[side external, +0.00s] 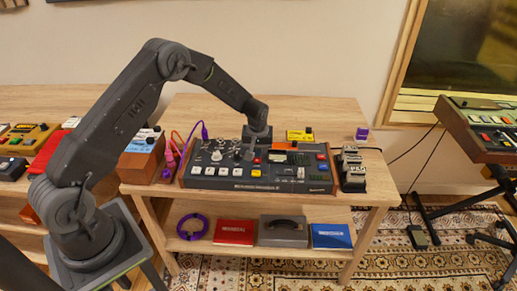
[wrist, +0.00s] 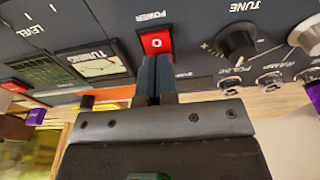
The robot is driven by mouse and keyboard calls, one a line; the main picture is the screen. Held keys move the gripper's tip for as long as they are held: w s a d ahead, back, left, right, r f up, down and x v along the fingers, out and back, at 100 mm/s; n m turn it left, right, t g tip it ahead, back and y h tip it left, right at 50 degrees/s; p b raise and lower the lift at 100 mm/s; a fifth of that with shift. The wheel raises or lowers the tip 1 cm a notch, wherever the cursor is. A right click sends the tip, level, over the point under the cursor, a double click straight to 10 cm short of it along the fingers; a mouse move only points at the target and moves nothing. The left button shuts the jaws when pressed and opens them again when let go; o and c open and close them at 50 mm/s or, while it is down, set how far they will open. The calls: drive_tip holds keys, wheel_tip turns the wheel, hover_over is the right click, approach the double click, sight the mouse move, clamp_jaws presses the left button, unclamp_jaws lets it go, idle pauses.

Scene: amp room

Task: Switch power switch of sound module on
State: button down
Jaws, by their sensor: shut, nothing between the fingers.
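The sound module (side external: 290,187) is a dark box with wooden ends, standing on the wooden bench. Its panel (wrist: 195,20) fills the top of the wrist view. The red power switch (wrist: 156,42) sits under the label POWER and shows a white O on its face. My gripper (wrist: 158,60) is shut and empty. Its fingertips are at the switch's lower edge in the wrist view, and whether they touch it is unclear. In the side view my gripper (side external: 249,154) points down over the middle of the panel. I cannot pick out the power switch for certain there.
A tune knob (wrist: 237,42) and jacks lie right of the switch; a meter (wrist: 97,63) lies left. A pedal stack (side external: 351,170) stands right of the module, purple cables (side external: 170,165) left, a yellow box (side external: 300,135) behind. The bench's right front is clear.

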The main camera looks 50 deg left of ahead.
drive_tip(key=shift+s+d+f, duration=0.25)
drive_tip(key=shift+s, duration=0.1)
wheel_tip(320, 180, up, 14)
drive_tip(key=shift+s+d+r, duration=0.2)
drive_tip(key=shift+s+d, duration=0.15)
drive_tip(key=shift+d, duration=0.1)
drive_tip(key=shift+w+a+r, duration=0.1)
drive_tip(key=shift+w+a, duration=0.2)
drive_tip(key=f, duration=0.9)
drive_tip(key=w+a+f, duration=0.1)
drive_tip(key=f, duration=0.4)
drive_tip(key=shift+a, duration=0.1)
drive_tip(key=shift+w, duration=0.1)
